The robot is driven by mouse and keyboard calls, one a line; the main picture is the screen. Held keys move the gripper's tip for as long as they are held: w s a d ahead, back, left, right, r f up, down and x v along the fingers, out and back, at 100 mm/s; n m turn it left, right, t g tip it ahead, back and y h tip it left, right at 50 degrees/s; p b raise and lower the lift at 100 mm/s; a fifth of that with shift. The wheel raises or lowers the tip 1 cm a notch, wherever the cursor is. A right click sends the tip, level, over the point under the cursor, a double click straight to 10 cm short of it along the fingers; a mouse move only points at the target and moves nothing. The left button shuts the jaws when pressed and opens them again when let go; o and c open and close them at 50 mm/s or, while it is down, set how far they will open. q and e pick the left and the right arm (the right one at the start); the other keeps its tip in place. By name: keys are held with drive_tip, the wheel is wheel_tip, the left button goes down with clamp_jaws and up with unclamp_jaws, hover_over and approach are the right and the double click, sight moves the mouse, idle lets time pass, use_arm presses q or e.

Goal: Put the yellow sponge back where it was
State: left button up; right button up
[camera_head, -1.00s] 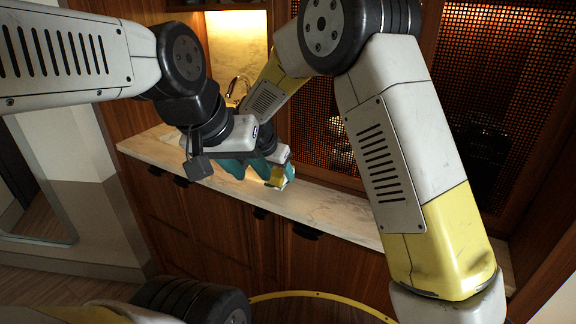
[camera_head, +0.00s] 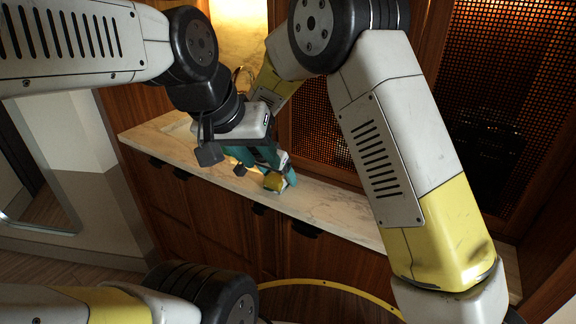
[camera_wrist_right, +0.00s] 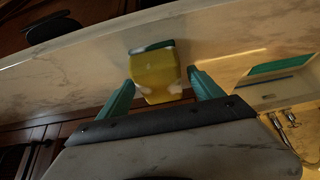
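The yellow sponge (camera_head: 274,182) has a teal scouring side and is over the pale counter near its front edge. In the right wrist view the sponge (camera_wrist_right: 155,75) sits between the teal fingers of my right gripper (camera_wrist_right: 161,88), with pale patches at both its sides. I cannot tell whether the sponge touches the counter. My left gripper (camera_head: 254,160) hangs over the counter just left of the sponge, empty as far as I see. Its fingers overlap other parts, so its opening is unclear.
The marble counter (camera_head: 335,205) is a narrow strip over wooden cabinets (camera_head: 190,205). In the right wrist view a pale, teal-edged item (camera_wrist_right: 275,80) and a metal faucet (camera_wrist_right: 287,128) are at the right. Mesh cabinet doors (camera_head: 505,90) stand behind. The counter to the right of the sponge looks clear.

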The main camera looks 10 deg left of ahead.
drive_tip(key=shift+s+a+r, duration=0.15)
drive_tip(key=shift+r, duration=0.3)
drive_tip(key=v, duration=1.1)
drive_tip(key=shift+r, duration=0.15)
drive_tip(key=s+d+r+g+y, duration=0.1)
drive_tip(key=d+r, duration=0.5)
drive_tip(key=d, duration=0.6)
drive_tip(key=s+d+r+n+y, duration=0.1)
drive_tip(key=s+d+r+n, duration=0.1)
drive_tip(key=s+d, duration=0.7)
drive_tip(key=s+d+r+n+t+y, duration=0.1)
drive_tip(key=s+d+r+n+y, duration=0.1)
drive_tip(key=s+d, duration=0.6)
drive_tip(key=d, duration=0.3)
drive_tip(key=shift+s+d+r+n+t, duration=0.3)
drive_tip(key=shift+s+d, duration=0.05)
drive_tip(key=shift+s, duration=0.05)
